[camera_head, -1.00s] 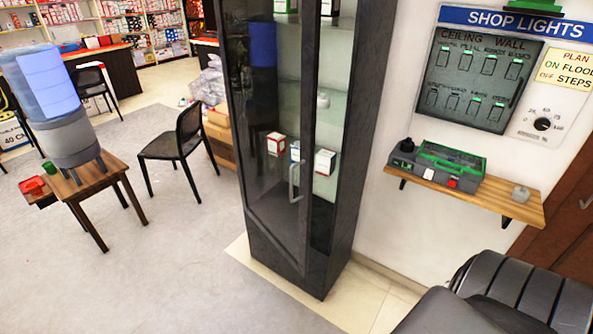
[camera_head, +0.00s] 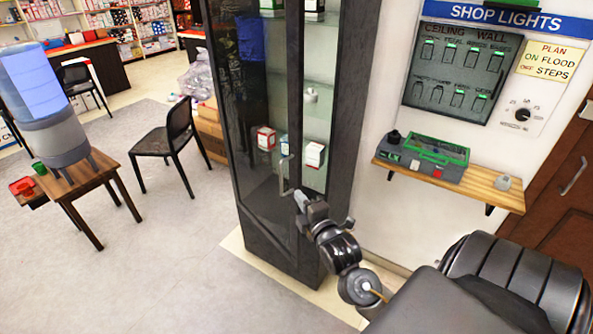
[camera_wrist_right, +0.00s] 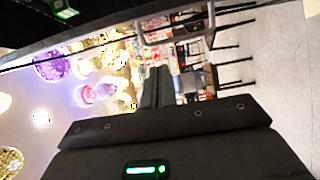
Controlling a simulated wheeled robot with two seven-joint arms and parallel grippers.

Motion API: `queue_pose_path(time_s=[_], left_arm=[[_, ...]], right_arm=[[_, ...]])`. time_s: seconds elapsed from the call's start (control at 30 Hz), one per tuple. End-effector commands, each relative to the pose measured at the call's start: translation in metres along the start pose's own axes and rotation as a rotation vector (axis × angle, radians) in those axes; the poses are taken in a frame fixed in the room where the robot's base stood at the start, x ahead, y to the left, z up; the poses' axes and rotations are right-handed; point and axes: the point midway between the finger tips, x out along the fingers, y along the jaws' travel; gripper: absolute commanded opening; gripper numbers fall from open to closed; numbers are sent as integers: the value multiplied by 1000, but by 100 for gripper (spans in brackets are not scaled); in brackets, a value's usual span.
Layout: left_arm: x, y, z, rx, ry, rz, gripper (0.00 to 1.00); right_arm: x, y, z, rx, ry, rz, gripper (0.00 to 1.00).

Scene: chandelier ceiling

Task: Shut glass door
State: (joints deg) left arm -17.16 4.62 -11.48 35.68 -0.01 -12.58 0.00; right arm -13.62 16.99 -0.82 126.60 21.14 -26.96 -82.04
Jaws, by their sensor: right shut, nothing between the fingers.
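The glass door (camera_head: 250,120) is on a tall black cabinet in the middle of the head view. It looks ajar: its black right edge stands apart from the cabinet's right post (camera_head: 350,120), and shelves show clearly in between. A pale upright handle (camera_head: 284,175) is near the door's right edge. My right gripper (camera_head: 300,196) is in front of the door, just below and right of the handle; I cannot tell whether it touches. In the right wrist view its fingers (camera_wrist_right: 158,87) are together and empty. A grey bar, perhaps the handle, lies beyond them. My left gripper is not in view.
Small boxes (camera_head: 314,154) stand on the cabinet shelves. A wooden wall shelf (camera_head: 460,186) with a grey-green device is right of the cabinet. A black chair (camera_head: 168,150) and a table with a water dispenser (camera_head: 50,140) are left. The floor before the cabinet is clear.

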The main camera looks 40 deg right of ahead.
Motion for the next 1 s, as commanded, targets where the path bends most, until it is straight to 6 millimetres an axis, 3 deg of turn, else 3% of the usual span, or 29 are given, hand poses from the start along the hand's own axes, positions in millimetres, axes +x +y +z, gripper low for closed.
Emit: queue_pose_path(time_s=[0.27, 0.77, 1.0], left_arm=[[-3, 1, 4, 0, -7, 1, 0], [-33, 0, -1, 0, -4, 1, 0], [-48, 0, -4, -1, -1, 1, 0]], right_arm=[[6, 8, 0, -9, 0, 14, 0], [99, 11, 0, -8, -1, 12, 0], [106, 10, 29, -10, 0, 10, 0]])
